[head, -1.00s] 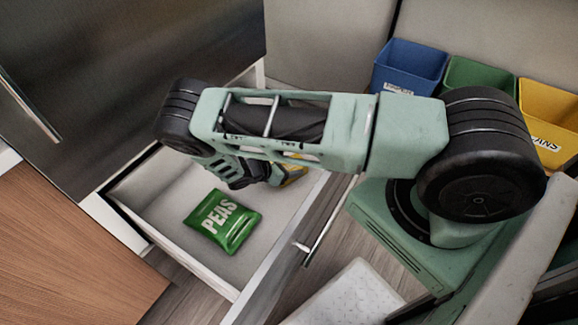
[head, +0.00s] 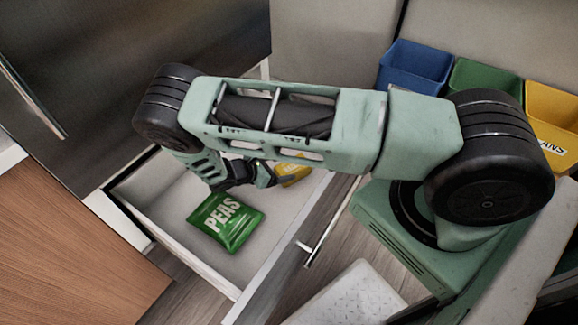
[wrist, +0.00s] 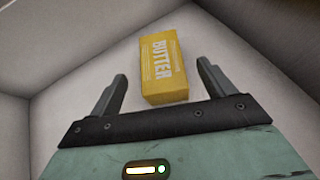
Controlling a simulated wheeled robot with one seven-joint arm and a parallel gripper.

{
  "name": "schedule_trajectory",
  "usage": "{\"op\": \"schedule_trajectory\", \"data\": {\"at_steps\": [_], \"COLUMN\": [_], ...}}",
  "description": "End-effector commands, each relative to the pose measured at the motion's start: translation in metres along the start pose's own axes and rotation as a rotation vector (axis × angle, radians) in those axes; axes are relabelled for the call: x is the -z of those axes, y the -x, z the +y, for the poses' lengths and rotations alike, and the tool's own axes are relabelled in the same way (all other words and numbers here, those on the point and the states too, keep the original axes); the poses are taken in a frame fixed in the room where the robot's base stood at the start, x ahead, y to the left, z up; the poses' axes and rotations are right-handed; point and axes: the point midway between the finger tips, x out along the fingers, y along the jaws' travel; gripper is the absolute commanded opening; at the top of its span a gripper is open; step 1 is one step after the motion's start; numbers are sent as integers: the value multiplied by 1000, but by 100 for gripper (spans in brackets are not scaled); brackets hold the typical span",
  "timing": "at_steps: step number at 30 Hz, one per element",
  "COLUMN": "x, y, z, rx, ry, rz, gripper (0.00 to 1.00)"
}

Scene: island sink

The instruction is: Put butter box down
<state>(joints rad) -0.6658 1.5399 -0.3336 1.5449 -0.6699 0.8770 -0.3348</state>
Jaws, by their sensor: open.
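The yellow butter box (wrist: 165,70) lies on the white drawer floor in the wrist view, between and just beyond my gripper's two fingers, with a gap on each side. In the head view, the butter box (head: 295,174) shows in the drawer, partly hidden behind my arm. My gripper (wrist: 162,85) is open and empty. In the head view my gripper (head: 262,176) is low over the drawer, to the left of the box, and its fingers are hard to make out.
The open white drawer (head: 165,185) also holds a green bag of peas (head: 226,221), left of the butter. The drawer front has a metal handle (head: 332,222). Blue (head: 414,68), green (head: 484,77) and yellow (head: 551,118) bins stand at the back right.

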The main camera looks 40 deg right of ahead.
Motion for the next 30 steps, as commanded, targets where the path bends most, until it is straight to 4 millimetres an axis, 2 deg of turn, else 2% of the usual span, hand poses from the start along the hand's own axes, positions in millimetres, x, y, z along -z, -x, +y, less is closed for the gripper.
{"op": "schedule_trajectory", "data": {"at_steps": [3, 14, 17, 23, 30], "x": [1, -4, -13, -49, -108], "y": [24, 64, 87, 164, 252], "z": [0, -3, -11, -41, -89], "rx": [-2, 19, 68, 210, 350], "ry": [1, -19, -71, -223, -382], "rz": [2, 30, 104, 341, 602], "gripper": [82, 82, 82, 82, 82]}}
